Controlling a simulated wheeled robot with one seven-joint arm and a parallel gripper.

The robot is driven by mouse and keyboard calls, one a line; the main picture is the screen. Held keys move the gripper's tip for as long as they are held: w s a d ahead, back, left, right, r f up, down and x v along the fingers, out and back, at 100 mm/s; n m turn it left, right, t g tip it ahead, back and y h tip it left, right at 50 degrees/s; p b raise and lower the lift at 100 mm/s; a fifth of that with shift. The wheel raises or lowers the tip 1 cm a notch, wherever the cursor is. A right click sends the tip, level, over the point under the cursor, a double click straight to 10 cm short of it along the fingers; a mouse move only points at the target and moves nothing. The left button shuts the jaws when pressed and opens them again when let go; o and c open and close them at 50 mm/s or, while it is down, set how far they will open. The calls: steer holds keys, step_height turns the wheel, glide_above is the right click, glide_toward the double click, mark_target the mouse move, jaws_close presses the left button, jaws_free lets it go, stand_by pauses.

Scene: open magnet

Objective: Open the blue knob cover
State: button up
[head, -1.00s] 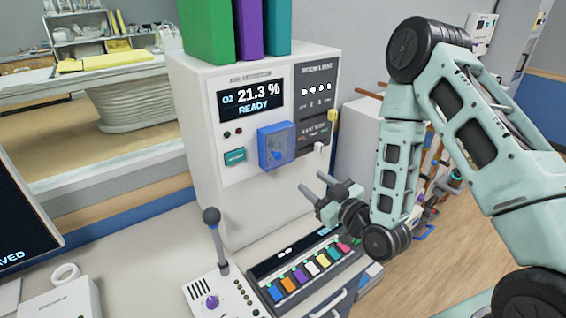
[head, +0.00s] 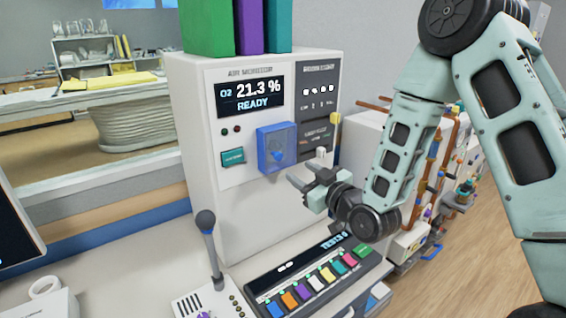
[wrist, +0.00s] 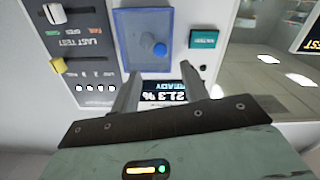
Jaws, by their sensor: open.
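The blue knob cover (head: 277,147) is a see-through blue box on the front of the white air monitor (head: 189,130), and it is closed over a blue knob (head: 277,155). My gripper (head: 301,178) is open and empty, a little below and to the right of the cover, apart from it. In the wrist view, which is upside down, the cover (wrist: 135,33) lies beyond my two fingers (wrist: 162,82), and the knob (wrist: 159,49) shows through it.
A green button (head: 233,157) sits left of the cover. A slider knob (head: 321,152) sits right of it. Below are a keypad with coloured keys (head: 315,282) and an upright lever (head: 207,225). Coloured binders (head: 207,28) stand on top of the monitor.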

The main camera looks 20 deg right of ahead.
mark_target(280, 158)
steer(key=p+x, duration=0.3)
steer(key=x, duration=0.4)
steer(key=shift+w+r, duration=0.15)
steer(key=shift+w+a, duration=0.25)
steer(key=shift+w, duration=0.4)
jaws_close()
